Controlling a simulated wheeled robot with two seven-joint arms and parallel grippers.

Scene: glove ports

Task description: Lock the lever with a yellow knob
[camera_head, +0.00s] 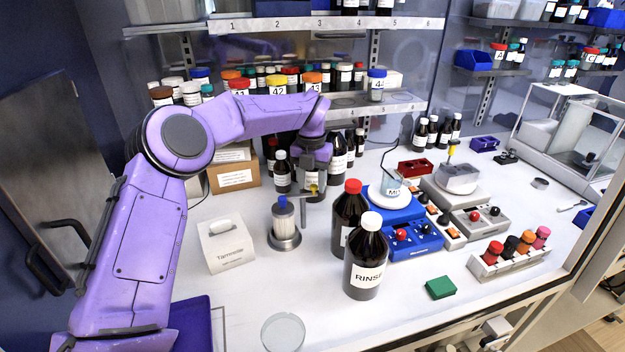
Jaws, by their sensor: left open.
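My right gripper is not in view.
Dark bottles with red (350,216) and white caps (366,256) stand right of my gripper at the front. A blue box (415,243) and a grey box (476,222) carry red and black knobs.

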